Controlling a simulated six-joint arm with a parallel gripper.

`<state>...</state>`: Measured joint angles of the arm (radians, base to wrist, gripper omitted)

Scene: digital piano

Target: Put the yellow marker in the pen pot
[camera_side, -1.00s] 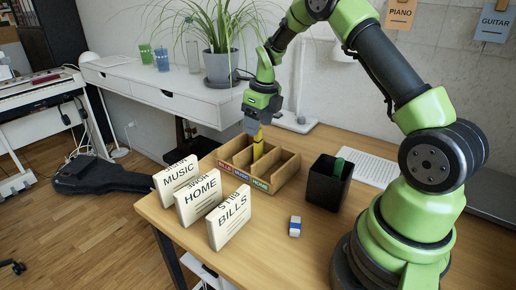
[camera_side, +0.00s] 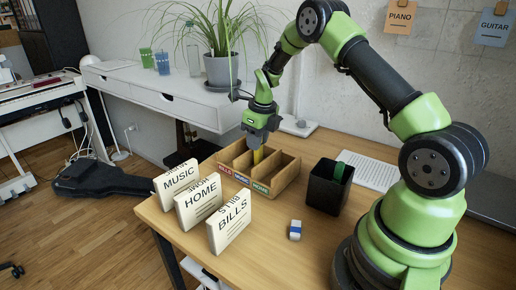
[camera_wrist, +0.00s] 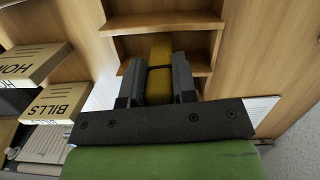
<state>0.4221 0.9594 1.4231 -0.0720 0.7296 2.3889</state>
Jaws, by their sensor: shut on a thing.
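The yellow marker (camera_side: 257,156) is upright under my gripper (camera_side: 258,146), at the middle compartment of the wooden sorter. My gripper is shut on the marker. In the wrist view the marker (camera_wrist: 159,72) sits between the two fingers (camera_wrist: 158,85), with the sorter's dividers beyond. The marker's lower end is hidden by the sorter's front in the side view.
The wooden sorter (camera_side: 284,178) has several compartments and labels on its front. Three cards marked MUSIC (camera_side: 177,178), HOME (camera_side: 199,200) and BILLS (camera_side: 230,220) stand at its left. A blue and white eraser (camera_side: 295,229) lies in front of the pot.

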